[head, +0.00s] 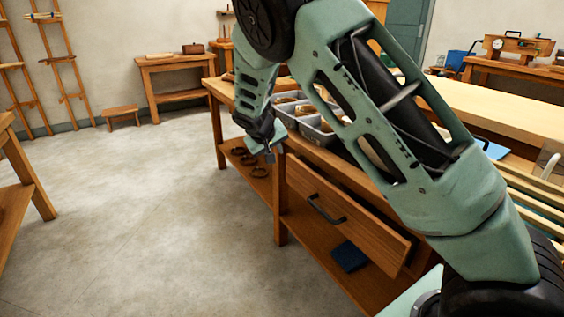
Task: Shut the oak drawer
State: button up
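The oak drawer (365,224) is in the bench on the right of the head view and stands pulled out, with a dark gap behind the top of its front panel. Its dark bar handle (325,211) is on the middle of the front. My gripper (268,155) hangs pointing down near the left end of the drawer front, left of and above the handle. It is small and partly dark here, so I cannot tell how far apart its fingers are. I cannot make out whether it touches the drawer. My arm hides part of the bench top.
Grey metal bins (318,131) stand on the bench. A blue item (349,256) lies on the shelf below the drawer, and dark rings (250,161) lie on the shelf at left. The floor (150,210) left of the bench is clear. Another wooden table (22,180) is at far left.

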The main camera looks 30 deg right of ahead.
jog(key=shift+o, duration=0.3)
jog(key=s+a+f+n+g+h+b, duration=0.1)
jog(key=s+a+f+b, duration=0.1)
jog(key=f, duration=0.4)
jog(key=s+a+f+h+b, duration=0.1)
jog(key=s+a+f+b, duration=0.1)
jog(key=s+f, duration=0.2)
notch_tip(320, 180, down, 3)
jog(key=shift+s+a+f+n+g, duration=0.1)
jog(key=shift+s+a+n+g, duration=0.1)
jog(key=shift+a+n+g, duration=0.2)
jog(key=n+t+h+b, duration=0.5)
jog(key=h+b, duration=0.6)
send_near(320, 209)
jog(key=b+x, duration=0.1)
jog(key=x, duration=0.2)
jog(key=b+x, duration=0.1)
jog(key=x, duration=0.5)
jog(key=shift+w+d+f+b, duration=0.15)
jog(key=shift+d+f+b, duration=0.1)
jog(key=shift+d+b, duration=0.2)
grip_shut()
